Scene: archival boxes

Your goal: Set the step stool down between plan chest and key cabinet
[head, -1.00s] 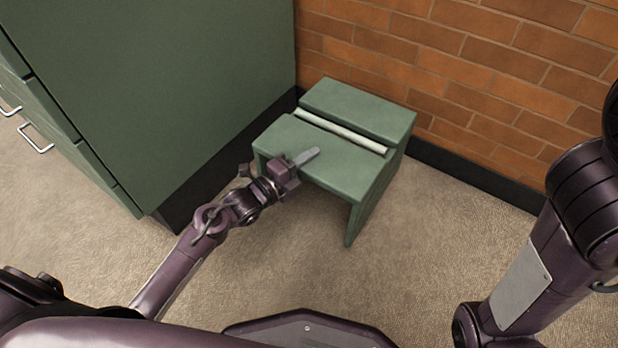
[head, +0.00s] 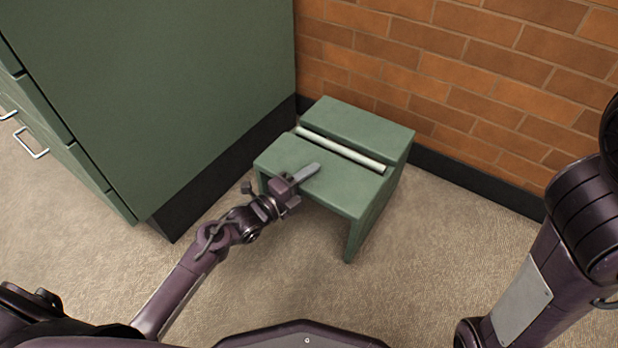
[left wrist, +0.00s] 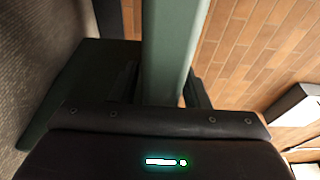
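The green step stool (head: 320,180), with a pale strip across its top, stands upright before the brick wall, right of the green plan chest (head: 170,90). My left gripper (head: 298,180) is shut on the near edge of its top board, one finger lying over the top. The left wrist view shows the green board (left wrist: 172,50) between the fingers. One leg's foot shows close to the carpet; I cannot tell whether it touches. My right gripper is out of view. I cannot make out a key cabinet in the head view.
A brick wall (head: 460,70) with a dark skirting (head: 470,180) runs behind the stool. Carpet (head: 430,260) is clear right of and in front of it. The left wrist view shows a pale box (left wrist: 297,112) by the wall; I cannot tell what it is.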

